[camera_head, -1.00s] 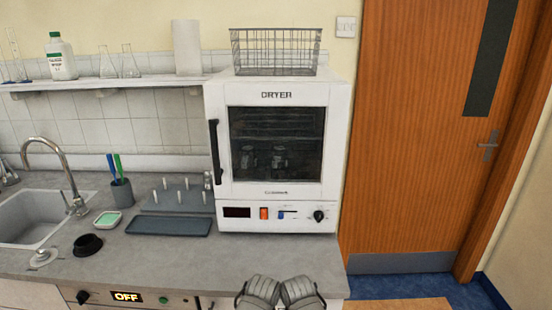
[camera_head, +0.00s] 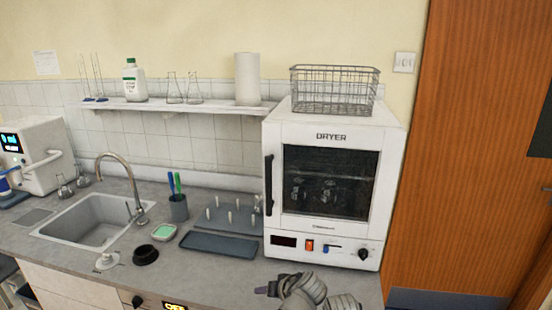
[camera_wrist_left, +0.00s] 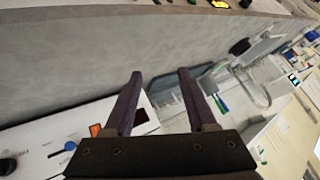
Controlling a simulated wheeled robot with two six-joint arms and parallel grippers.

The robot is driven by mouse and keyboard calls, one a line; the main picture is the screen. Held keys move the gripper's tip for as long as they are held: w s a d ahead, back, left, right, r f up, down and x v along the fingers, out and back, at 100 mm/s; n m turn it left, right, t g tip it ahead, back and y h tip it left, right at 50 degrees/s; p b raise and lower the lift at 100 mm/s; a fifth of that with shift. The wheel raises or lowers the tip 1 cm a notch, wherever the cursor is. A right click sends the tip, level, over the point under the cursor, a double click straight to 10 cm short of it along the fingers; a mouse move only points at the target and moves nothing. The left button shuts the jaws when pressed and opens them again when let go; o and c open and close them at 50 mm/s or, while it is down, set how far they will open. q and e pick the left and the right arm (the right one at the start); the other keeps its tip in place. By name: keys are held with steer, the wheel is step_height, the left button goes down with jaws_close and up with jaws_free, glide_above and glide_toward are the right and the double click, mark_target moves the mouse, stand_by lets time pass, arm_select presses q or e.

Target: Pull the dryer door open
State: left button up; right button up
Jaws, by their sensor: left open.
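The white dryer (camera_head: 390,190) stands on the counter in the head view. Its windowed door (camera_head: 330,219) is closed. The black vertical door handle (camera_head: 269,185) is on the door's left side. My left gripper (camera_head: 266,290) shows only partly, low in front of the dryer, below and apart from the handle. In the left wrist view, the two dark fingers of my left gripper (camera_wrist_left: 160,74) are spread with nothing between them. The dryer's control panel (camera_wrist_left: 75,140) shows behind them at lower left. I cannot make out the handle there. My right gripper is out of the frames.
A wire basket (camera_head: 335,92) sits on top of the dryer. Left of it are a dark tray (camera_head: 220,246), a peg rack (camera_head: 235,222), a pen cup (camera_head: 179,208) and a sink (camera_head: 90,225). A wooden door (camera_head: 460,180) is at right.

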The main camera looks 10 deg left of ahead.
arm_select(q)
steer(key=w+a+r+n+t+y+p, duration=0.1)
steer(key=w+r+t+p, duration=0.1)
steer(key=w+r, duration=0.35)
steer(key=w+a+r+n+t+y+p, duration=0.1)
steer(key=w+r+n+t+p, duration=0.15)
steer(key=r, duration=0.65)
steer(key=t+y+p, duration=0.1)
steer(key=t+p, duration=0.3)
steer(key=t, duration=0.1)
glide_toward(270, 177)
steer(key=x, duration=0.3)
steer(key=shift+g, duration=0.25)
steer(key=shift+x, duration=4)
steer(key=shift+r, duration=0.1)
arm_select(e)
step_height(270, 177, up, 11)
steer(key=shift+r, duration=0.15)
arm_select(q)
jaws_close()
